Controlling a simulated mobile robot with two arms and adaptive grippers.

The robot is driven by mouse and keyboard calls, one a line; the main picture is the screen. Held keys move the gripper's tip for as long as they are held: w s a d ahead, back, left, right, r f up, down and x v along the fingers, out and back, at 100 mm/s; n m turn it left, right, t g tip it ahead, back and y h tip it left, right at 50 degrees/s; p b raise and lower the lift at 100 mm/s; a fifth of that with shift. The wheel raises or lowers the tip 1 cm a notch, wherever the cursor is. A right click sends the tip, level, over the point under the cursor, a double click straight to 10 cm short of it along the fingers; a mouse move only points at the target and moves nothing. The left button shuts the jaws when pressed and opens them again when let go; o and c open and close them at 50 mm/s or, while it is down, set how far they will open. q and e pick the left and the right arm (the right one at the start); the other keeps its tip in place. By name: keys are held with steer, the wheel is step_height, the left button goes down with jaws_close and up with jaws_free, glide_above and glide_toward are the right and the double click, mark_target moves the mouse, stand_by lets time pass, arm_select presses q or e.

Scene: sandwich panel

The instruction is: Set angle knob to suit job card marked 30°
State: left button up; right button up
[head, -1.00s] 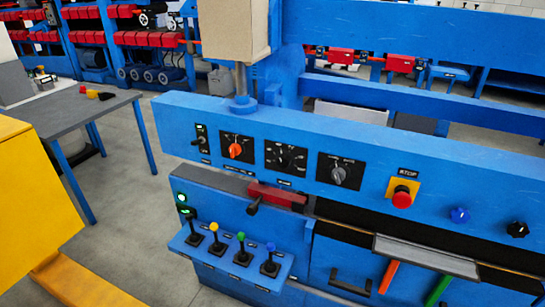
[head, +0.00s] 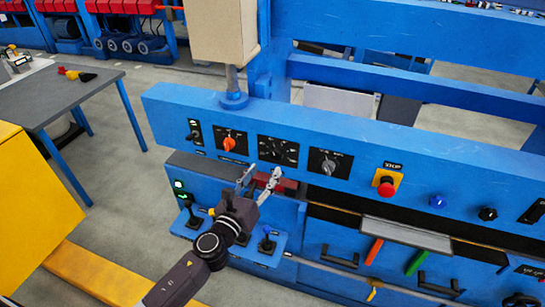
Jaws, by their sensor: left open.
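Three rotary knobs sit on dark plates on the blue panel (head: 420,172): an orange knob (head: 229,144), a black knob (head: 279,152) with marks around it, and a grey knob (head: 328,167). Their labels are too small to read, so I cannot tell which is the angle knob or where each points. No job card can be made out. My left gripper (head: 260,174) is open and empty, fingers pointing up at the panel, just below the black knob and apart from it. My right gripper is not in view.
A red handle (head: 290,186) lies partly behind my left gripper. Coloured levers stand below, partly hidden by my arm. A red stop button (head: 386,187) and a blue button (head: 438,201) are to the right. A grey table (head: 75,95) stands at the left.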

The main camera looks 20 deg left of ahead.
mark_target(275, 157)
arm_select(q)
steer(key=w, duration=0.5)
steer(key=shift+w+d, duration=0.1)
steer(key=shift+d, duration=0.2)
steer(key=shift+w+d, duration=0.1)
steer(key=shift+w, duration=0.65)
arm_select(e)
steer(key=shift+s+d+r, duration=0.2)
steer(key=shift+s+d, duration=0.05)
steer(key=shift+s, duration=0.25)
arm_select(q)
steer(key=shift+f, duration=0.1)
steer(key=c, duration=1.1)
steer(key=shift+c, duration=0.2)
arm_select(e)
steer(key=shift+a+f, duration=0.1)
